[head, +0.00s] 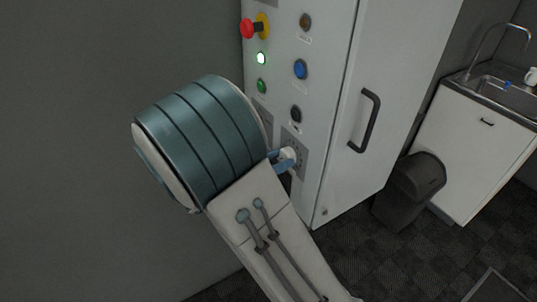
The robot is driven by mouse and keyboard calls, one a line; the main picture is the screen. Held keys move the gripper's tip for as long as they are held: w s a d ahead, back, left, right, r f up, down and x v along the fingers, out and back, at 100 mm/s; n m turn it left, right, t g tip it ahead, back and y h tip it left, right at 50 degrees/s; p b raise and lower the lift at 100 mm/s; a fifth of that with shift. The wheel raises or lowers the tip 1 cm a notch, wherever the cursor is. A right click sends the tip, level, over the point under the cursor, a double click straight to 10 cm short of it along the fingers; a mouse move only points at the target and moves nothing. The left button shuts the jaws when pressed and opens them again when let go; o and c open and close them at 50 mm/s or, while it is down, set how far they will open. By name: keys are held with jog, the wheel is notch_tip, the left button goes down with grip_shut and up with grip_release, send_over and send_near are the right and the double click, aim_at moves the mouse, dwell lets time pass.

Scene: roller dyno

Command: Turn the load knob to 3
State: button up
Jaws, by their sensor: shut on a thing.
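A pale round knob (288,154) stands out from a grey square plate (300,141) low on the front of the white control cabinet (327,62). The plate carries small marks that are too small to read, so I cannot tell which number the knob points to. My gripper (283,160) has blue fingers and is at the knob, shut on it. My arm comes from below and hides part of the plate and the lower left of the cabinet.
A dark door handle (366,120), a bin (409,190) and a sink unit (478,140) are to the right.

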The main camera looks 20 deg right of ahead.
jog(key=shift+w+m, duration=0.1)
jog(key=shift+m, duration=0.2)
jog(key=m+b, duration=0.2)
jog(key=m, duration=0.1)
jog(key=shift+a+f+m, duration=0.1)
jog(key=shift+m, duration=0.2)
jog(key=m+b, duration=0.3)
jog(key=m, duration=0.1)
jog(key=shift+m+b, duration=0.3)
jog(key=m+b, duration=0.4)
jog(key=shift+f, duration=0.1)
jog(key=shift+r+m+b, duration=0.2)
jog(key=shift+m+b, duration=1.3)
jog(key=shift+r, duration=0.1)
jog(key=o, duration=1)
jog(key=shift+w+a, duration=0.1)
jog(key=shift+c, duration=0.2)
